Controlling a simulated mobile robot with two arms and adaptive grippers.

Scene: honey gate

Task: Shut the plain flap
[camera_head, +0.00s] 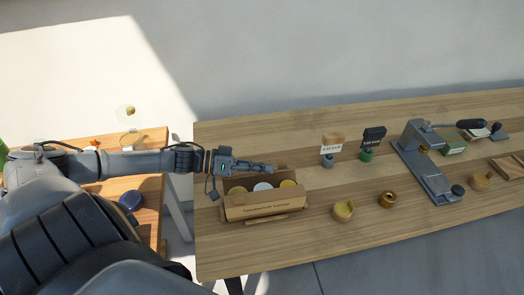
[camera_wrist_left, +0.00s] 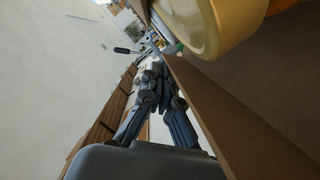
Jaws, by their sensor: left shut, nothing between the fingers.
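An open cardboard box (camera_head: 265,211) stands on the wooden table with several round-lidded jars inside, two yellow and one white (camera_head: 263,187) among them. Its near side carries print too small to read. My left gripper (camera_head: 272,168) is shut and empty, reaching in from the left along the box's far edge. In the left wrist view its closed fingers (camera_wrist_left: 158,85) lie beside a plain brown cardboard panel (camera_wrist_left: 235,125), with a yellow jar (camera_wrist_left: 212,25) beyond it. I cannot tell whether the fingers touch the panel. The far flap is largely hidden by the gripper. My right gripper is out of view.
The table between is clear.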

